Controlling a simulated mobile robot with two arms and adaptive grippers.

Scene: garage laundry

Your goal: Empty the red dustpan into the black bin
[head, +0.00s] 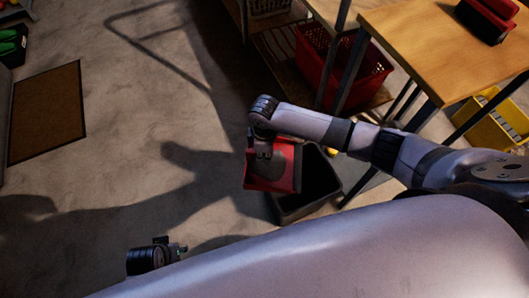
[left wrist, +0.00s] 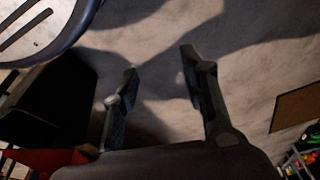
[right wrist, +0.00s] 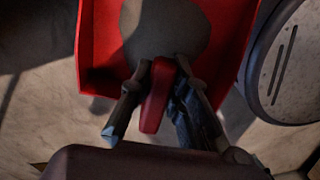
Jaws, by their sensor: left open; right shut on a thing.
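The red dustpan (head: 257,183) is in my right gripper (head: 263,150), with a dark grey round patch on its pan. In the right wrist view, the fingers (right wrist: 162,72) are shut on its red handle (right wrist: 155,108), and the grey patch lies in the red pan (right wrist: 232,45). The black bin (head: 318,180) stands on the floor; in the head view the dustpan covers its left part. The bin also shows in the left wrist view (left wrist: 50,105). My left gripper (head: 180,249) is low in the head view; its fingers (left wrist: 160,70) are apart and empty.
A wooden table (head: 430,40) with a red object (head: 487,18) stands at the right. A red basket (head: 310,55) sits on a shelf below, and a yellow crate (head: 490,120) stands farther right. A brown mat (head: 45,110) lies left. The middle floor is clear.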

